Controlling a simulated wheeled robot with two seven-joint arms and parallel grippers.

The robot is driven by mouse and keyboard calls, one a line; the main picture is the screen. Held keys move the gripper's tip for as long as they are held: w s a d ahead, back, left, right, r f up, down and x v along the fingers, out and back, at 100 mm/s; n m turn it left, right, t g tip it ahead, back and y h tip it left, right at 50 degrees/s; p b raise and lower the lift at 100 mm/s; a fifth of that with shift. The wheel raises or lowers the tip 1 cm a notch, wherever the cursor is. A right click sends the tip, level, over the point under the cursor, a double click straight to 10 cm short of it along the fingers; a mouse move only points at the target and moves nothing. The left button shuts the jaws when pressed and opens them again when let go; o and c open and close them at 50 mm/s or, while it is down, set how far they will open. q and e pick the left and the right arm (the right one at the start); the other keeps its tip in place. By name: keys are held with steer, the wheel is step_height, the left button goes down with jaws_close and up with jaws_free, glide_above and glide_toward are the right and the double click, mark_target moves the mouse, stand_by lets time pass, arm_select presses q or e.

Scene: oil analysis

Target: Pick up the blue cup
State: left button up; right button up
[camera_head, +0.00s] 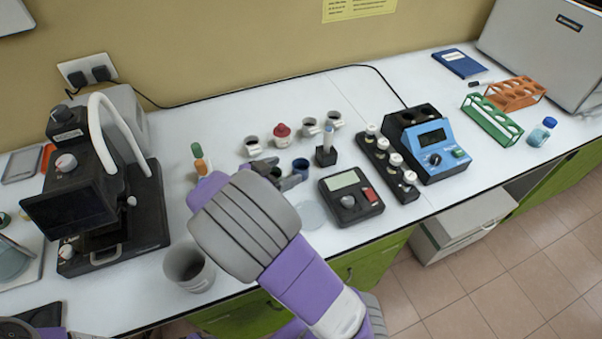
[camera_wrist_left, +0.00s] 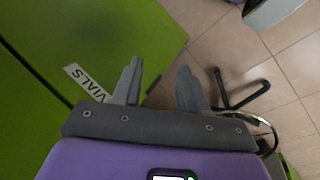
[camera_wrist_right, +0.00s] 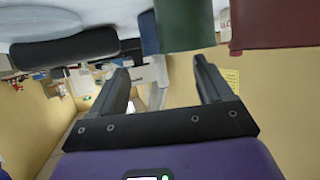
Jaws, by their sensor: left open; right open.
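In the right wrist view, which looks upside down, a blue cup (camera_wrist_right: 149,33) shows at the top, partly behind a green cup (camera_wrist_right: 186,25). My right gripper (camera_wrist_right: 165,85) is open and empty, with its fingers apart from the cups. In the head view its arm hides part of the area around them. My left gripper (camera_wrist_left: 157,85) is open and empty, low in front of a green cabinet (camera_wrist_left: 110,35).
White mugs (camera_head: 310,127) and a red-topped pot (camera_head: 282,131) stand behind. A black meter (camera_head: 350,196) sits to the right, with a black vial rack (camera_head: 389,165) beyond it. A grey beaker (camera_head: 190,267) stands near the front edge. A microscope-like device (camera_head: 95,190) fills the left.

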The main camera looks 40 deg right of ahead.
mark_target(306, 162)
steer(key=b+x, duration=0.1)
steer(key=x, duration=0.4)
steer(key=shift+d, duration=0.15)
steer(key=shift+c, duration=0.2)
steer(key=c, duration=1.1)
